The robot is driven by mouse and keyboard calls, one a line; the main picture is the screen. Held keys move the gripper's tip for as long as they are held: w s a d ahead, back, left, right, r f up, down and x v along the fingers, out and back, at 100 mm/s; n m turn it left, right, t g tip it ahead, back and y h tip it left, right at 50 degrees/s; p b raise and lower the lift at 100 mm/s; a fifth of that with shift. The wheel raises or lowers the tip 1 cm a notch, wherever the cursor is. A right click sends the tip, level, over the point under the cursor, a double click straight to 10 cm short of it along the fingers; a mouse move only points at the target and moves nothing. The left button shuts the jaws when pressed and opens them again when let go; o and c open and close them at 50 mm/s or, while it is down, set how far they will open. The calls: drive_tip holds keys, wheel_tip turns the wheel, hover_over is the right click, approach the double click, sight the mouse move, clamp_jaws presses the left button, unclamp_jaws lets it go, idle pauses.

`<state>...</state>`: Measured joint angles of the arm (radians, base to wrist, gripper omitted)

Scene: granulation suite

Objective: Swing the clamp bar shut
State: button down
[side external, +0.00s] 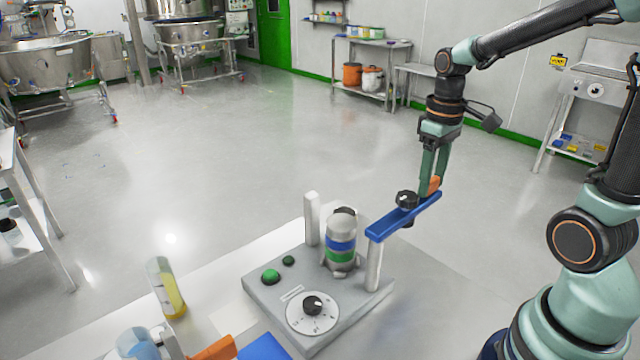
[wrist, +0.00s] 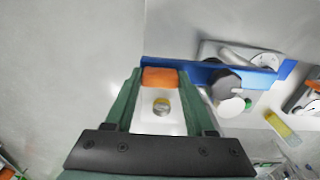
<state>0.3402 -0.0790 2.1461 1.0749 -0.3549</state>
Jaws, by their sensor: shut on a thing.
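The blue clamp bar (side external: 385,226) sits on top of the right-hand white post (side external: 374,265) of a grey base plate (side external: 262,293). It extends out to the back right, away from the left-hand post (side external: 312,218). A black knob (side external: 407,198) is on the bar. In the wrist view the bar (wrist: 205,68) runs across the upper part. My gripper (side external: 432,188) points down at the bar's outer end, shut on its orange handle (wrist: 160,76). A capped canister (side external: 341,246) with blue and green bands stands between the posts.
The plate carries a dial (side external: 312,312) and green buttons (side external: 270,276). An orange object (side external: 214,349) lies at the front edge of the picture. The space above the canister, between the posts, looks clear.

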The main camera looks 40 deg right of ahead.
drive_tip(key=shift+w+n, duration=0.4)
drive_tip(key=shift+w, duration=0.15)
drive_tip(key=w+a+n, duration=0.4)
drive_tip(key=w+n, duration=0.4)
drive_tip(key=w, duration=0.1)
drive_tip(key=w+a+n, duration=0.5)
drive_tip(key=a+n, duration=0.4)
drive_tip(key=a, duration=0.3)
drive_tip(key=shift+w, duration=0.25)
drive_tip(key=shift+a+r, duration=0.1)
drive_tip(key=shift+c, duration=1.8)
unclamp_jaws()
drive_tip(key=shift+o, duration=0.6)
